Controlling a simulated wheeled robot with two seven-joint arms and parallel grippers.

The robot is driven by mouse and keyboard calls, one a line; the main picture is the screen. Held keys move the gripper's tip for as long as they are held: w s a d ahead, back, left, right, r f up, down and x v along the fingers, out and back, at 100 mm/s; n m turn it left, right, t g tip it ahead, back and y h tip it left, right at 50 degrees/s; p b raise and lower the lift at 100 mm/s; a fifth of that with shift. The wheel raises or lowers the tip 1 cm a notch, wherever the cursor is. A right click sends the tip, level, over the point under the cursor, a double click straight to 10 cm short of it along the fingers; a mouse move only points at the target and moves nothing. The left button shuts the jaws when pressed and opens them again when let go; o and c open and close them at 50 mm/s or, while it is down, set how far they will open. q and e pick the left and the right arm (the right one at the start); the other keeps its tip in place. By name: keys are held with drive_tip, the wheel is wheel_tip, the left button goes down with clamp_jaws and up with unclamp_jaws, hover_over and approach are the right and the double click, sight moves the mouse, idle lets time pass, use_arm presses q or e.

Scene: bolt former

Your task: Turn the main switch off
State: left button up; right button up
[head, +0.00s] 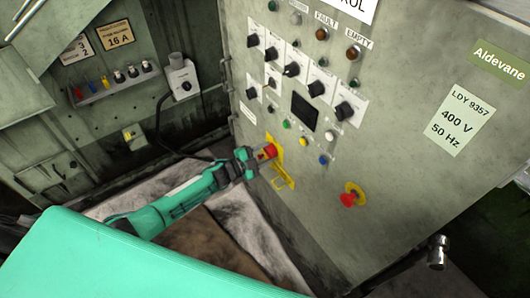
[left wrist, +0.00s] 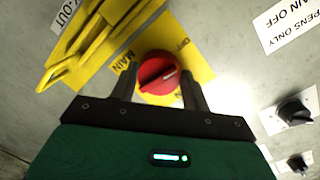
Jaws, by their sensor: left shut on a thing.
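The main switch is a red round knob (left wrist: 158,73) on a yellow plate (left wrist: 190,55) marked MAIN and OFF, on the grey cabinet front. In the head view the knob (head: 268,151) shows at the lower left of the panel. My left gripper (left wrist: 160,82) is at the knob, with one dark finger on each side of it, shut on it. In the head view my left gripper (head: 253,158) reaches the panel from the left and partly covers the plate. A yellow lockout hasp (left wrist: 95,50) hangs beside the switch. My right gripper is not in view.
The cabinet panel (head: 400,120) carries several black selector knobs, lamps and a small dark screen (head: 304,111). A red emergency button (head: 348,199) sits to the right of the switch. A black cable (head: 165,130) hangs behind my left arm.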

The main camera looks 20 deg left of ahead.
use_arm(q)
drive_tip(key=shift+n, duration=0.6)
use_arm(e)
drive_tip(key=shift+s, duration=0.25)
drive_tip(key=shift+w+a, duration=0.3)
use_arm(q)
drive_tip(key=o, duration=1)
drive_tip(key=shift+c, duration=0.2)
drive_tip(key=v, duration=1.3)
drive_tip(key=shift+s+a+b, duration=0.2)
drive_tip(key=shift+a+b, duration=0.15)
drive_tip(key=shift+b, duration=0.05)
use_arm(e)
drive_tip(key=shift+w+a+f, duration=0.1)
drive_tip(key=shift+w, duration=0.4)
